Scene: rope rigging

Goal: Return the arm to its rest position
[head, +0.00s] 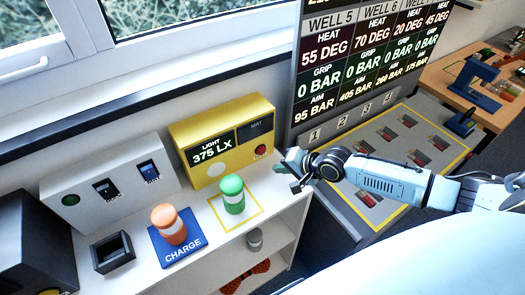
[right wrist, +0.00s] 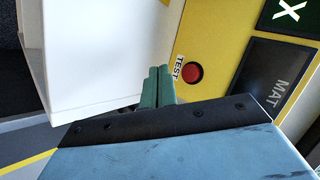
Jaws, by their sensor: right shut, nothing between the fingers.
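My right gripper (head: 291,170) reaches in from the right in the head view, above the right end of the white shelf. Its green fingers also show in the right wrist view (right wrist: 157,88), shut together and empty. They are close to the red button (right wrist: 192,72) labelled TEST on the yellow box. In the head view the red button (head: 261,150) sits on the front of the yellow box (head: 215,165), left of the gripper. Contact with the button cannot be told. My left gripper is not in view.
A green bottle-like object (head: 232,194) stands in a yellow square on the white shelf (head: 205,245). An orange one (head: 168,224) stands on the blue CHARGE pad (head: 178,252). A dark display board (head: 365,65) rises behind my arm. A grey mat with several small parts lies right.

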